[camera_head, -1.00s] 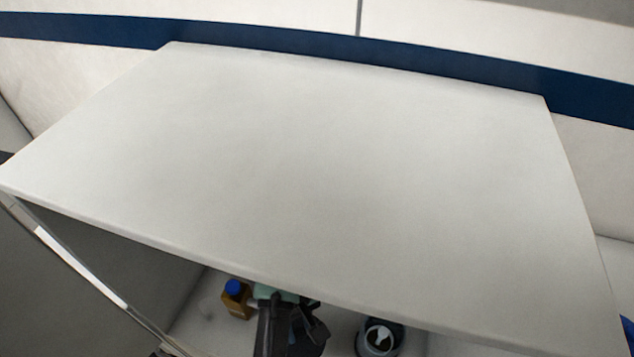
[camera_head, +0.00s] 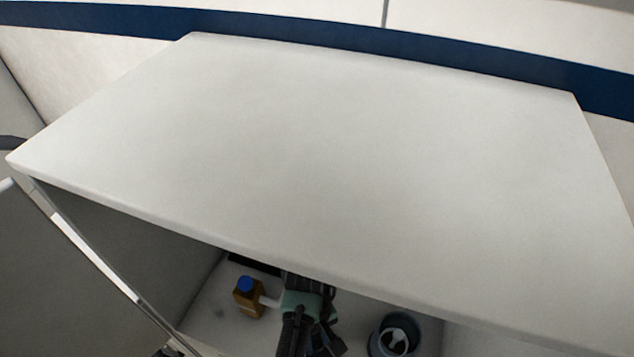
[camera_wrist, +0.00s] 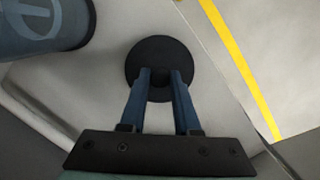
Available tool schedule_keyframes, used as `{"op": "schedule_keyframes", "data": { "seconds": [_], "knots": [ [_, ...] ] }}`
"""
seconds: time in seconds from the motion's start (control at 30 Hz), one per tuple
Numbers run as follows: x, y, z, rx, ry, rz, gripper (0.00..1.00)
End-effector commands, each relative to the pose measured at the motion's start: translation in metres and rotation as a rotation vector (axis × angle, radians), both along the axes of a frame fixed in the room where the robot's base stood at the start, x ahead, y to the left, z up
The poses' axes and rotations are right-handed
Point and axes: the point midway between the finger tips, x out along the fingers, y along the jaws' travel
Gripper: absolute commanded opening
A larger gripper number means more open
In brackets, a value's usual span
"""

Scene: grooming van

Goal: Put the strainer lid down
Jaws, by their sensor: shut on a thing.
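The strainer lid (camera_wrist: 158,52) is a round black disc in the upper middle of the wrist view. My gripper (camera_wrist: 159,80) is shut on the middle of the lid, with its two blue fingers on a small central part. A pale surface lies behind the lid; I cannot tell whether the lid touches it. In the head view my dark and green wrist reaches under the front edge of the white top, which hides the fingertips and the lid.
A brown bottle with a blue cap (camera_head: 249,300) stands left of my wrist. A dark blue-grey bucket (camera_head: 376,345) stands to its right; a blue-grey container (camera_wrist: 45,25) shows at the wrist view's upper left. The broad white top (camera_head: 330,150) is bare. A yellow stripe (camera_wrist: 240,65) runs at right.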

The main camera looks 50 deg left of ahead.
Motion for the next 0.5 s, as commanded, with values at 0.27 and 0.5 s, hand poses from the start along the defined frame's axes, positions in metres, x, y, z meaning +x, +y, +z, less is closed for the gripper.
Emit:
{"op": "schedule_keyframes", "data": {
  "seconds": [0.27,0.5],
  "knots": [
    [0.0004,0.0003,-0.0081,0.002,-0.002,-0.001,0.0],
    [0.0003,0.0001,-0.0113,0.001,-0.001,-0.001,0.38]
  ]
}}
